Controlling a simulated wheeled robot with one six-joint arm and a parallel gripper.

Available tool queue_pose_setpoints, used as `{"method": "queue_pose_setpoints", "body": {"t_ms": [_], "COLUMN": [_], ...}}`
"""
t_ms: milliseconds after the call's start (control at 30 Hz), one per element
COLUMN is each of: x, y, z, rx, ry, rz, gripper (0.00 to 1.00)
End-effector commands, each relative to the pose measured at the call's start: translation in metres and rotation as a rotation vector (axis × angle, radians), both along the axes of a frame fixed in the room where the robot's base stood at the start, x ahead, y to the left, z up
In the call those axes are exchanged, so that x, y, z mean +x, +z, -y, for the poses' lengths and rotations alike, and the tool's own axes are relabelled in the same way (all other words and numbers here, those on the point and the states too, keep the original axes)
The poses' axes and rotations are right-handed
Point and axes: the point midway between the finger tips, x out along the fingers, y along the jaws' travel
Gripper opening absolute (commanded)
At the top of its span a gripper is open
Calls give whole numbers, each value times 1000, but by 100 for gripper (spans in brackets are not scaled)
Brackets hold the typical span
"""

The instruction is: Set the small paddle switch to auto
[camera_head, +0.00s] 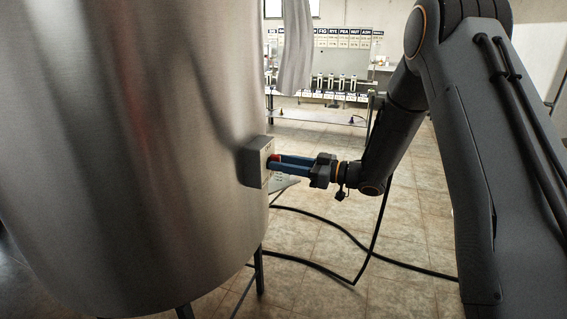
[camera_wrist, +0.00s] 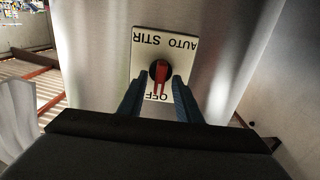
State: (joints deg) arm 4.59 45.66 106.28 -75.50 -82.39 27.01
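The small paddle switch is a red lever (camera_wrist: 160,78) on a dark round hub, on a pale label plate (camera_wrist: 146,46). In the wrist view the plate reads STIR at upper left, AUTO at upper right and OFF below. The lever's longer end points down to OFF. My gripper (camera_wrist: 160,82) has its blue fingers on either side of the lever, with gaps visible between. In the head view, the switch box (camera_head: 256,162) sits on the tank's side, and my gripper (camera_head: 275,161) reaches it from the right. A bit of red shows at the fingertips.
The large steel tank (camera_head: 130,130) fills the left of the head view. Black cables (camera_head: 330,225) lie on the tiled floor. A rack of labelled dispensers (camera_head: 340,65) stands at the back. The floor right of the tank is mostly open.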

Motion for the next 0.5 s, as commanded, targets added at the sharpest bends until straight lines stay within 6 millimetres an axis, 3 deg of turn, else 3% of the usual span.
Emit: {"method": "queue_pose_setpoints", "body": {"t_ms": [133,300,500], "x": [0,0,0], "y": [0,0,0], "z": [0,0,0], "rx": [0,0,-1], "ry": [0,0,0], "rz": [0,0,4], "gripper": [28,0,0]}}
